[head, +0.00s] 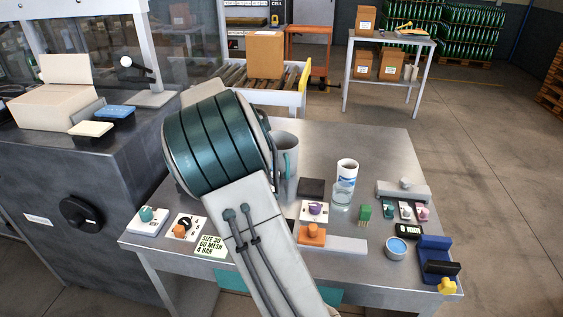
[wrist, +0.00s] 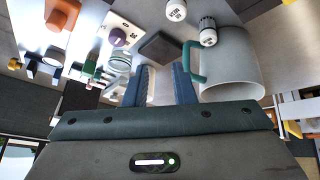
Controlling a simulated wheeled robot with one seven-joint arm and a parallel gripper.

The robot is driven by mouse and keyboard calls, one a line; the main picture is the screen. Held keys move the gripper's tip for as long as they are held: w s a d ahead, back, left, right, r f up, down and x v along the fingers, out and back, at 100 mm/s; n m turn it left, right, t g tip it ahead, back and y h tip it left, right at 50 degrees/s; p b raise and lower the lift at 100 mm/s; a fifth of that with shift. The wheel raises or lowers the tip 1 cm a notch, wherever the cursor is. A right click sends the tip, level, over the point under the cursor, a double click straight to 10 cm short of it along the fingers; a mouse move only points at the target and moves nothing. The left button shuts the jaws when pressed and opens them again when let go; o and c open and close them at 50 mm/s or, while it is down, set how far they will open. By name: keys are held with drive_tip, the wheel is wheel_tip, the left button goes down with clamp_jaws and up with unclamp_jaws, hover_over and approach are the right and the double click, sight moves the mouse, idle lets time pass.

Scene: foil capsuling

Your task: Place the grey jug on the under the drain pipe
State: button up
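The grey jug (head: 287,150) stands on the metal table with its teal handle, partly hidden behind my arm in the head view. In the wrist view the jug (wrist: 232,65) is at the upper right, its teal handle (wrist: 194,63) facing my gripper (wrist: 163,76). My gripper is open with nothing between its two fingers. The right finger is close to the handle; I cannot tell whether they touch. In the head view my gripper is hidden behind my arm. I cannot make out a drain pipe in either view.
The metal table (head: 375,145) holds a white-and-blue cup (head: 347,170) on a clear jar, a dark square block (head: 311,187), a blue-topped tub (head: 396,248) and several small fittings. A dark machine bench (head: 60,165) stands left. The table's back right is clear.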

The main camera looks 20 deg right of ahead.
drive_tip(key=w+a+m+h, duration=0.1)
drive_tip(key=w+m+h, duration=0.2)
drive_tip(key=w, duration=0.2)
approach(288, 176)
drive_tip(key=d+f, duration=0.1)
drive_tip(key=d, duration=0.2)
drive_tip(key=p+x, duration=0.1)
drive_tip(key=x, duration=0.2)
drive_tip(key=p+x, duration=0.1)
drive_tip(key=x, duration=0.1)
drive_tip(key=shift+w+d+r+p, duration=0.2)
drive_tip(key=shift+w+d+p, duration=0.05)
drive_tip(key=shift+p, duration=0.05)
drive_tip(key=shift+d+f, duration=0.15)
drive_tip(key=shift+f, duration=0.15)
clamp_jaws()
